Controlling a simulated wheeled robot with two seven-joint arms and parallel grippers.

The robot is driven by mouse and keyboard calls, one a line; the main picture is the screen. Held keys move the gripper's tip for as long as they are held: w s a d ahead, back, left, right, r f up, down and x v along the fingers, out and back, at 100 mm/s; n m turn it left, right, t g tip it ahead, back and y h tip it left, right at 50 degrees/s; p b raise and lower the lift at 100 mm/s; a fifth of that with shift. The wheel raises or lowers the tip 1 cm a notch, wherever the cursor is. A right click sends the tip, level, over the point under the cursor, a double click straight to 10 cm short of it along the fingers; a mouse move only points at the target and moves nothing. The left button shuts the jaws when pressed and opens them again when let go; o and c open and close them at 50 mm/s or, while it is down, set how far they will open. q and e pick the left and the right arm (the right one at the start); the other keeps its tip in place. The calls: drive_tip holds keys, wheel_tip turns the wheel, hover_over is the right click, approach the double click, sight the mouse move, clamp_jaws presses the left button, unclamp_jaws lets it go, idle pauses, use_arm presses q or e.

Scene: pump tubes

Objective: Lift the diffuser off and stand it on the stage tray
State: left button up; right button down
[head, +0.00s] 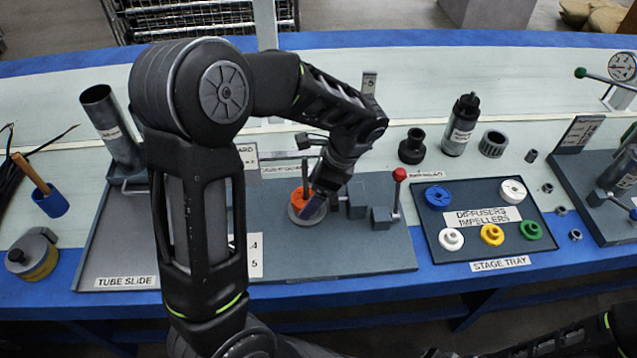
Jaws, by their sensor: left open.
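An orange ring-shaped part (299,203), likely the diffuser, sits around an upright dark shaft (305,170) on a round grey base (296,217) at the middle of the bench fixture. My left gripper (314,206) reaches down at its right side; it is open, with the fingers right beside or over the orange part, and they hide part of it. Contact cannot be made out. The dark stage tray (477,190) lies to the right and holds blue, white, yellow and green round parts. My right gripper is out of view.
Black and grey cylinders (461,125) stand behind the tray. A tall grey tube (108,120) stands at left.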

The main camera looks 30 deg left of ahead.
use_arm(q)
drive_tip(key=shift+s+a+f, duration=0.1)
drive_tip(key=shift+a+f, duration=0.1)
drive_tip(key=shift+f, duration=0.25)
clamp_jaws()
idle(1.1)
drive_tip(key=shift+r+p, duration=0.65)
idle(0.6)
wheel_tip(320, 180, up, 17)
drive_tip(key=p, duration=1.4)
idle(1.2)
drive_tip(key=shift+f, duration=0.15)
